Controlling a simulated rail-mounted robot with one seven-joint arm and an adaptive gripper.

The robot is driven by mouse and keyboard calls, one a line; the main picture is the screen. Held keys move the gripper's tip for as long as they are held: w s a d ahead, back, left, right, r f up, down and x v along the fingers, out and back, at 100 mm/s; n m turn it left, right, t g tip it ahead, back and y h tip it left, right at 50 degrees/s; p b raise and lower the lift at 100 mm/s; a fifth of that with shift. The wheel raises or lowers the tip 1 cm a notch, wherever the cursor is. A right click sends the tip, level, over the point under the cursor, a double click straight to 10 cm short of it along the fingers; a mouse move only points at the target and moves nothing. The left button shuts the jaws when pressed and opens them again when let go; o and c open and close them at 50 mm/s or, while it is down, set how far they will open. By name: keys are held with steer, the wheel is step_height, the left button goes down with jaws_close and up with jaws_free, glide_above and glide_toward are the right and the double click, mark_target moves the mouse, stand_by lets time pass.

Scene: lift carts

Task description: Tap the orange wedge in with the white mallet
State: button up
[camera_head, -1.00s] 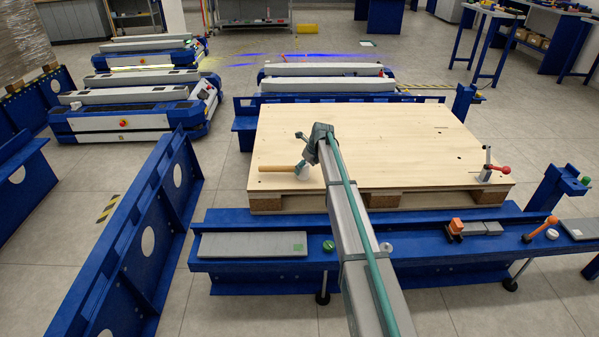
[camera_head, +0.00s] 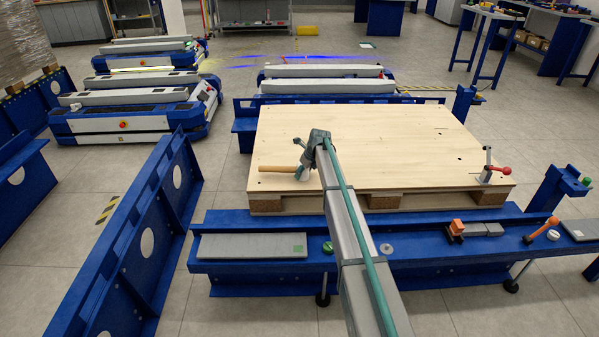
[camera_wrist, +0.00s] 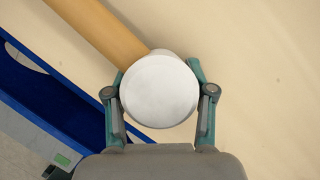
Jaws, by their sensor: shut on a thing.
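The mallet has a round white head (camera_wrist: 158,92) and a long tan wooden handle (camera_wrist: 98,28). My gripper (camera_wrist: 158,72) has a finger on each side of the white head and is shut on it; the handle sticks out past the fingers. In the head view my gripper (camera_head: 302,168) is above the left front part of the wooden board, with the handle (camera_head: 276,169) pointing left. The white head is mostly hidden there by the gripper. A small orange block, seemingly the wedge (camera_head: 456,226), is on the blue front beam beside grey blocks, well right of my gripper.
The large wooden board (camera_head: 390,135) rests on a pallet behind the blue beam (camera_head: 420,245). A red-knobbed clamp (camera_head: 488,168) stands at its right front corner. An orange-handled lever (camera_head: 543,230) and a green knob (camera_head: 328,247) are on the beam. The board's middle is clear.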

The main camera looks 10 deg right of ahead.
steer(key=shift+r, duration=0.45)
step_height(320, 180, up, 3)
steer(key=shift+f+p, duration=0.15)
steer(key=shift+p, duration=0.45)
steer(key=s+d+r+p, duration=0.2)
steer(key=s+d+r, duration=0.7)
steer(key=d, duration=0.1)
steer(key=shift+s+r, duration=0.2)
steer(key=shift+s, duration=0.15)
